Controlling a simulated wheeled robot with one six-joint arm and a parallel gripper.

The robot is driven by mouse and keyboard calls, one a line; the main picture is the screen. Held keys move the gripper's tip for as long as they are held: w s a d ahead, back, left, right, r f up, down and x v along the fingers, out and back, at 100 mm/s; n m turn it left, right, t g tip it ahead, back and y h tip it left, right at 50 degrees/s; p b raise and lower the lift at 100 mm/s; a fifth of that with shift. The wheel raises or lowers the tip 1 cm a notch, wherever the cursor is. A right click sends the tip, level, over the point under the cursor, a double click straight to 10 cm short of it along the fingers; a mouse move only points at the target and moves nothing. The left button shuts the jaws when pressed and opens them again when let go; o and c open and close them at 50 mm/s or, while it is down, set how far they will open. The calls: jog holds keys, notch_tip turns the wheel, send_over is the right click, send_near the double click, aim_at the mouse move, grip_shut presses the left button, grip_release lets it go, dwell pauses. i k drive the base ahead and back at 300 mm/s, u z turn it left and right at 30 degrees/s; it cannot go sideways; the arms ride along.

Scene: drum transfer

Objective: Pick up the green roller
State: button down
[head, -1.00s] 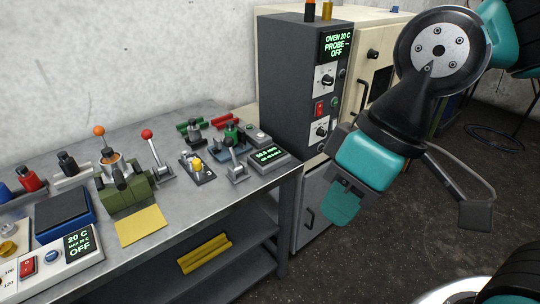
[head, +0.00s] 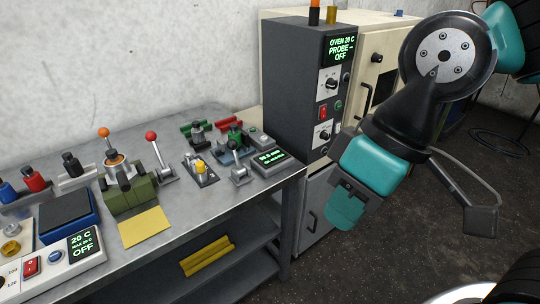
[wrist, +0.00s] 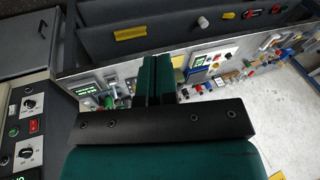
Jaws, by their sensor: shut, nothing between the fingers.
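My gripper (head: 343,212) hangs in front of the cabinet, to the right of the bench and apart from the green part. In the wrist view my gripper (wrist: 156,80) has its two dark green fingers together with nothing between them.
The workbench (head: 215,215) also holds a red-knobbed lever (head: 152,137), an olive block device (head: 130,195), a yellow sheet (head: 145,227) and a display box (head: 270,162). Yellow bars (head: 207,256) lie on its lower shelf. The oven cabinet (head: 295,90) stands behind its right end.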

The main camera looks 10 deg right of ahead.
aim_at(234, 133)
jog(key=u, duration=0.5)
jog(key=i, duration=1.25)
jog(key=z, duration=0.05)
